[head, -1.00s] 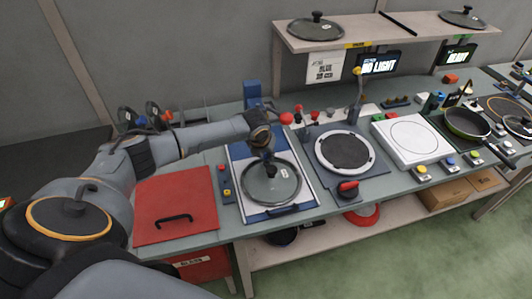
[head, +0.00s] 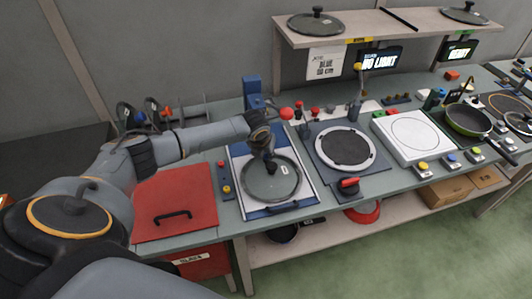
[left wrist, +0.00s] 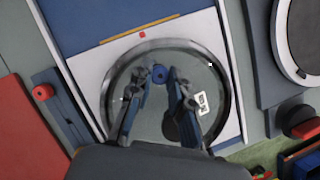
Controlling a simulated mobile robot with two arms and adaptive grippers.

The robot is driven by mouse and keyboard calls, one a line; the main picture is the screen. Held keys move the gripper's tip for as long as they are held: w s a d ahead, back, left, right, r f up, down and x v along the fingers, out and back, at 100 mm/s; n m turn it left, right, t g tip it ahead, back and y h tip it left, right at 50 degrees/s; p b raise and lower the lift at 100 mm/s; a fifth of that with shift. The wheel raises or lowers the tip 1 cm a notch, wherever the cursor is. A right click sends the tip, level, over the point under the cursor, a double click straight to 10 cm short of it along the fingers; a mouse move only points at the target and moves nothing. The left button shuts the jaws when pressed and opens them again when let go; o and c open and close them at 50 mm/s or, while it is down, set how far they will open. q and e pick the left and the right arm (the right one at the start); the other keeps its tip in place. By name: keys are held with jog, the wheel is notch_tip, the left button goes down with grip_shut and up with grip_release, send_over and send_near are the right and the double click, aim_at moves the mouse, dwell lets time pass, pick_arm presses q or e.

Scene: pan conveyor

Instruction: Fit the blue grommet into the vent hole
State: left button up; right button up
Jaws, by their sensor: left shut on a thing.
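The blue grommet (left wrist: 159,74) is a small blue ring with a dark centre, held between the fingertips of my left gripper (left wrist: 159,76). It lies over the glass part of the lid (left wrist: 221,95) in the left wrist view. In the head view my left gripper (head: 268,158) is low over the same lid (head: 289,186), and the grommet does not show clearly. The lid has a dark rim, a white sticker and a dark knob (left wrist: 180,128) partly behind the right finger. The vent hole does not show; I cannot tell whether the grommet touches the lid.
The lid lies on a white and blue board (head: 304,199). A red panel with a black handle (head: 191,196) is at its left. A round burner (head: 345,148) with a red knob is at its right. A shelf (head: 360,25) with lids stands behind.

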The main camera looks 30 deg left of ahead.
pick_arm(q)
jog(key=shift+f, duration=0.2)
jog(key=o, duration=0.8)
jog(key=shift+o, duration=0.2)
jog(key=shift+r, duration=0.15)
jog(key=v, duration=1.1)
jog(key=shift+s+r, duration=0.25)
jog(key=shift+r, duration=0.1)
